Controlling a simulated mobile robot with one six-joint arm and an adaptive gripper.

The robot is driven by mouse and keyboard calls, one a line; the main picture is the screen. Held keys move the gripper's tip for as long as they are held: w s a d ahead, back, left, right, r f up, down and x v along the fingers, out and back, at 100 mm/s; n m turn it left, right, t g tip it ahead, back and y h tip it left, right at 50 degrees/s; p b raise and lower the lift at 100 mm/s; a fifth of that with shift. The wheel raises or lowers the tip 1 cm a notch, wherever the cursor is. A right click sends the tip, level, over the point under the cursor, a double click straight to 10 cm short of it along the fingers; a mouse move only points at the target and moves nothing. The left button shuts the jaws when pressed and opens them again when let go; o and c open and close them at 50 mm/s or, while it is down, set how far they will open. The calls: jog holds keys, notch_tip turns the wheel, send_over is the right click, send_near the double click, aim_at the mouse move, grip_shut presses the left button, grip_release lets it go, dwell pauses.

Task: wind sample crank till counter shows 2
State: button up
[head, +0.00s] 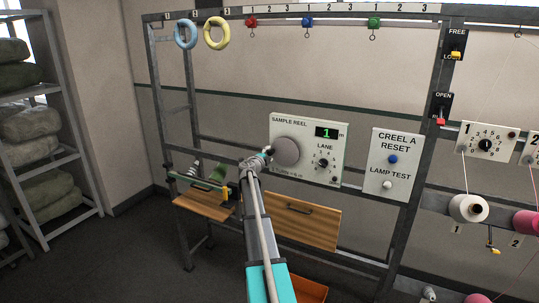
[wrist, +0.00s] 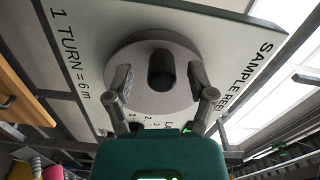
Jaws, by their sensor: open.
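The sample reel panel (head: 331,150) is white, with a green-lit counter (head: 327,132) that reads 1. The sample crank is a round grey disc (head: 285,152) on the panel's left part. In the wrist view the disc (wrist: 125,85) carries a dark cylindrical knob (wrist: 161,70). My gripper (head: 262,154) is at the disc's left edge in the head view. The fingers overlap the disc's face; contact cannot be told.
A lane dial (head: 323,163) sits right of the disc. A creel reset panel (head: 393,164) with a blue button stands further right. Shelving (head: 45,140) lines the left; floor between is clear.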

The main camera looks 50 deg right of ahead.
jog(key=v, duration=1.1)
jog(key=shift+a, duration=0.15)
dwell(0.3)
jog(key=s+a+f+n+g+y+b, duration=0.1)
jog(key=s+a+f+n+y+b, duration=0.15)
jog(key=a+f+n, duration=0.6)
jog(key=s+a+f+n+y+b, duration=0.2)
jog(key=a+f+y, duration=0.25)
jog(key=a, duration=0.95)
jog(key=s+a+f+n+g+y+b, duration=0.1)
jog(key=s+a+f+n+y+b, duration=0.1)
jog(key=a+f+n, duration=0.65)
jog(key=s+a+f+n+g+y+b, duration=0.1)
jog(key=s+a+n, duration=0.3)
jog(key=a, duration=0.5)
jog(key=s+a+f+n+y+b, duration=0.1)
jog(key=s+a+f+n+y, duration=0.2)
jog(key=a, duration=0.7)
jog(key=s+a+f+n+g+y+b, duration=0.1)
jog(key=s+a+f+n+y, duration=0.2)
jog(key=a, duration=0.6)
jog(key=shift+s+a+f+n+g+y+b, duration=0.15)
jog(key=shift+s+a+n+g+y+b, duration=0.2)
jog(key=shift+s+n+y, duration=0.65)
jog(key=shift+s+d+h, duration=0.1)
jog(key=shift+s+h, duration=0.15)
jog(key=shift+h, duration=0.05)
jog(key=shift+c, duration=0.2)
